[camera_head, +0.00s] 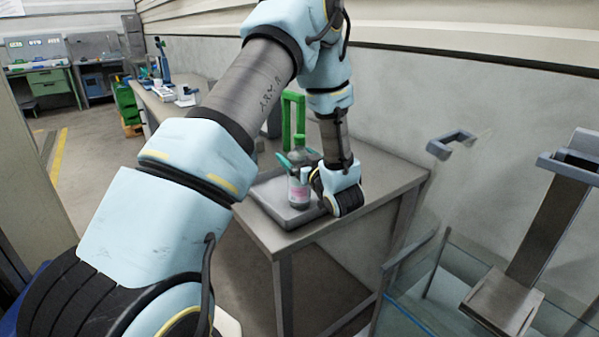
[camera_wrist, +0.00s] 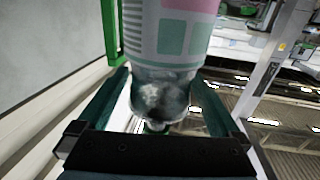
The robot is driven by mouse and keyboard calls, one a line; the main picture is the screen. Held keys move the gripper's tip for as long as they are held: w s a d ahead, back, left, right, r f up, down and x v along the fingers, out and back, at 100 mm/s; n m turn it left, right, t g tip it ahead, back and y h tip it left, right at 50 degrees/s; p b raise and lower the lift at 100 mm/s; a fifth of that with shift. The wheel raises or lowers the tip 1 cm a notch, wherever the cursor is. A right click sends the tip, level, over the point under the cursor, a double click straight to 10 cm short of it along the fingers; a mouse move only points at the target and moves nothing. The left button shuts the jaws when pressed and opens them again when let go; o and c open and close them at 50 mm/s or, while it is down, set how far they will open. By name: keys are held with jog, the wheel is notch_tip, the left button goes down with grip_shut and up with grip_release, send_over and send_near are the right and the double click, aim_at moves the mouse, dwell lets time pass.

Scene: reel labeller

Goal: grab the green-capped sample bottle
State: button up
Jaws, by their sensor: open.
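The sample bottle (camera_head: 298,192), clear with a pink-marked label, stands upright on a grey tray (camera_head: 268,200) on the metal bench. My gripper (camera_head: 294,167) is at the bottle's upper part, reaching in from the right. In the wrist view the bottle (camera_wrist: 170,45) appears upside down, with its label and clear shoulder between the two teal fingers. My gripper (camera_wrist: 158,78) is open there, with a finger on either side of the bottle. Whether either finger touches it I cannot tell.
A green frame (camera_head: 293,115) stands behind the bottle and also shows beside the left finger in the wrist view (camera_wrist: 109,30). The wall (camera_head: 400,110) runs close behind the bench (camera_head: 385,180). A glass-sided enclosure (camera_head: 440,290) is at the right.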

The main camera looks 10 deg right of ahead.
jog(key=shift+w+a, duration=0.15)
jog(key=shift+w, duration=0.5)
jog(key=shift+c, duration=0.4)
grip_shut()
